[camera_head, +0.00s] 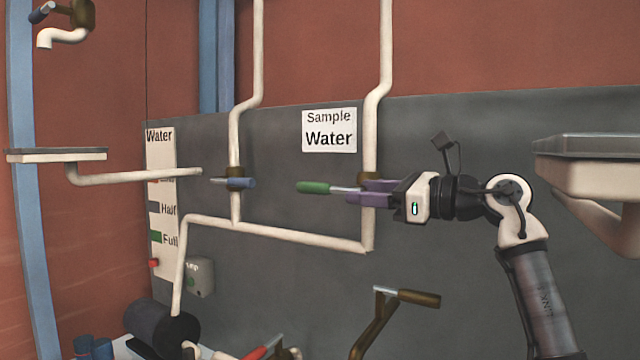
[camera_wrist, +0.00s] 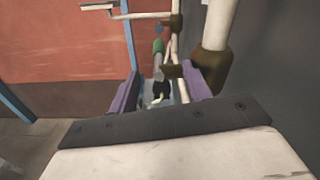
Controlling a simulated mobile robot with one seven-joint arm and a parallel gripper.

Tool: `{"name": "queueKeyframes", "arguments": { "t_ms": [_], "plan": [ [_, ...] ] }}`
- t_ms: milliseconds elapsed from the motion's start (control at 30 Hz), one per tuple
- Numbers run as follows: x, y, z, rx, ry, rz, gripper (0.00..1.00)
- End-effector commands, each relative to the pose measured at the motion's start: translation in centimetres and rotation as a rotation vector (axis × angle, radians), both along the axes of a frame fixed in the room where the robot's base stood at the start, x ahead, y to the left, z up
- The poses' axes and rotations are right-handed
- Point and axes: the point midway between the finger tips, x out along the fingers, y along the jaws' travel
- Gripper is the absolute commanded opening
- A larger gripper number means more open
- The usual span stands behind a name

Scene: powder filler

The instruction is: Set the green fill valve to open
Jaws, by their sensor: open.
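The green fill valve handle (camera_head: 313,187) lies level, pointing left from its brown valve body on the right-hand white pipe, under the "Sample Water" sign. A pale metal lever joins the green grip to the valve. My gripper (camera_head: 368,192) comes from the right with its purple fingers open at the lever, near the valve body. In the wrist view the green grip (camera_wrist: 158,47) shows beyond the fingers (camera_wrist: 160,88), with the lever running back between them. Part of the lever is hidden by the fingers, and I cannot tell whether they touch it.
A blue-handled valve (camera_head: 234,183) sits on the left pipe. A brown-handled lever (camera_head: 405,297) stands below my gripper. A white shelf (camera_head: 590,180) juts out at right, near my arm. White pipes (camera_head: 300,235) run along the grey panel.

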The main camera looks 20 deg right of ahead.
Motion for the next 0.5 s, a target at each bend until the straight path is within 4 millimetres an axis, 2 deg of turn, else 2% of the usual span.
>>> {"name": "queueKeyframes", "arguments": {
  "t_ms": [300,500],
  "plan": [
    [5.1,4.1,0.3,0.003,0.000,0.006,0.49],
    [7.3,5.8,0.2,0.004,-0.001,0.005,0.49]
  ]
}}
